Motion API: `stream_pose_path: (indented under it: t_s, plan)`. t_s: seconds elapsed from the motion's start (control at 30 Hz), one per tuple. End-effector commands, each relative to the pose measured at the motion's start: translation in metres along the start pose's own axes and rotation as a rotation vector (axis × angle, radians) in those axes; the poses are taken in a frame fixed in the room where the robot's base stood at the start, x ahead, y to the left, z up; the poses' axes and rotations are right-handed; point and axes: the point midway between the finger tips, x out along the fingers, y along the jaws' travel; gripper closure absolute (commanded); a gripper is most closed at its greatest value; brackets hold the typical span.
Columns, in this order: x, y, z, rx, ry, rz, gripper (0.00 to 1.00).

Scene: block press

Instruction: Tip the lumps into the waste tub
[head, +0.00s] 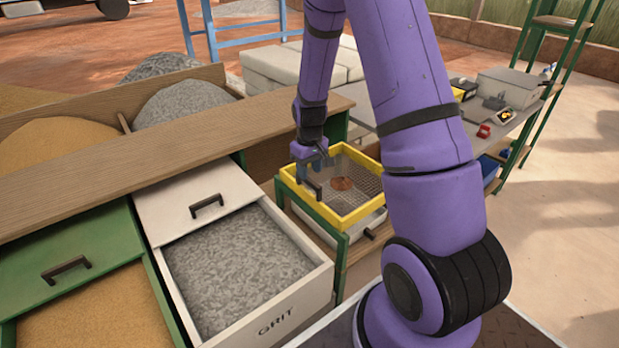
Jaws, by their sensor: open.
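A yellow-framed sieve (345,222) with a mesh bottom rests on a green stand right of the grit drawer. A small heap of brown lumps (341,183) lies on its mesh. My gripper (310,172) points down at the sieve's left side, by a dark handle (313,189). Its jaws are open; whether they straddle or touch the handle is too small to tell. A pale container (372,224) shows partly under the sieve. A blue tub (489,171) stands low at the right, partly hidden by my arm; I cannot tell whether it is the waste tub.
The open white grit drawer (285,325) and a green drawer of sand (90,320) stick out at the left. A wooden bench top (160,160) runs behind them. A grey table (520,122) with small items stands at the right. Floor at far right is clear.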

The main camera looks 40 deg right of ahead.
Motion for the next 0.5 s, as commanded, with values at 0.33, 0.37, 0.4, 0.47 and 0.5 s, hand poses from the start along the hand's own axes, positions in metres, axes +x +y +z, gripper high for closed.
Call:
stream_pose_path:
  t_s: [0.33, 0.37, 0.4, 0.47, 0.5]
  plan:
    - [0.033, 0.000, 0.000, -0.001, -0.001, 0.000, 0.57]
    - [0.033, 0.000, 0.000, -0.001, -0.001, 0.000, 0.57]
    - [0.034, 0.000, 0.000, -0.001, -0.001, 0.000, 0.57]
    - [0.034, 0.000, 0.000, -0.001, 0.000, 0.000, 0.57]
    - [0.034, 0.000, 0.000, -0.001, 0.000, 0.000, 0.57]
